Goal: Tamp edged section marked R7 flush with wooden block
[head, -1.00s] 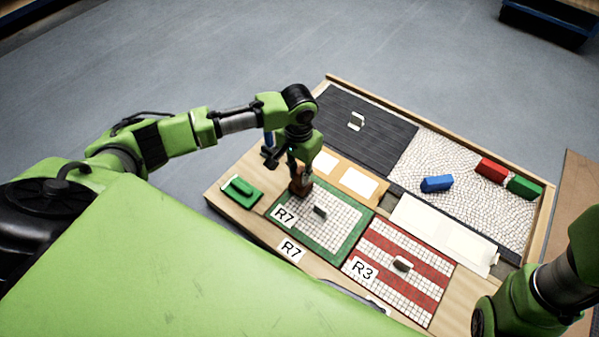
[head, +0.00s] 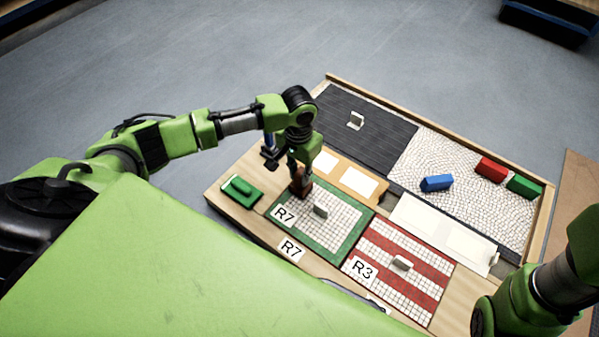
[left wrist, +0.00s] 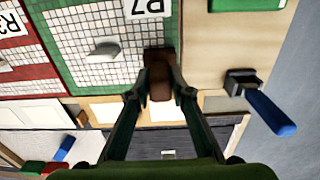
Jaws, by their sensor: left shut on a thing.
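The section marked R7 (head: 340,226) is a white grid panel with a green edge and a small grey handle (head: 320,211) standing on it. It lies at the front of the board. My left gripper (head: 300,181) is shut on a brown wooden block (left wrist: 161,76), held upright at the panel's back left corner. In the left wrist view the block overlaps the green edge (left wrist: 115,75). I cannot tell whether it touches the panel. My right gripper is out of view; only part of my right arm shows at the lower right.
The red-striped R3 panel (head: 388,285) lies to the right of R7. A green float (head: 240,187) sits to the left, with a blue-handled tool (left wrist: 262,105) near the gripper. Blue (head: 436,183), red (head: 490,169) and green (head: 523,187) blocks lie on the pale cobbled area.

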